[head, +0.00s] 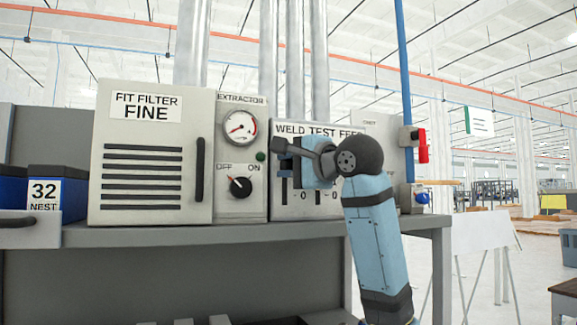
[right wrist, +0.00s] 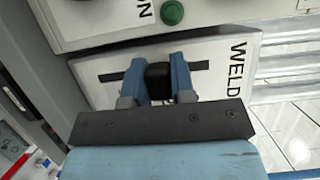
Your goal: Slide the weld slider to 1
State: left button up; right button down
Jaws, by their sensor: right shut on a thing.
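A "0" mark shows low on the panel; a "1" mark is not visible. My left gripper is not in view.
The extractor panel (head: 228,205) with gauge, off/on dial (head: 241,187) and green button (head: 261,156) adjoins on the left. Further left are the filter box (head: 120,208) and blue bins (head: 70,190). A blue pipe with a red valve handle (head: 423,146) stands at right. The grey bench (head: 200,236) runs below.

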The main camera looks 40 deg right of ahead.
aim_at(277, 181)
notch_tip(277, 181, down, 3)
jog(key=shift+f+b, duration=0.1)
jog(key=shift+b, duration=0.9)
jog(key=c, duration=1)
grip_release()
jog(key=shift+o, duration=0.2)
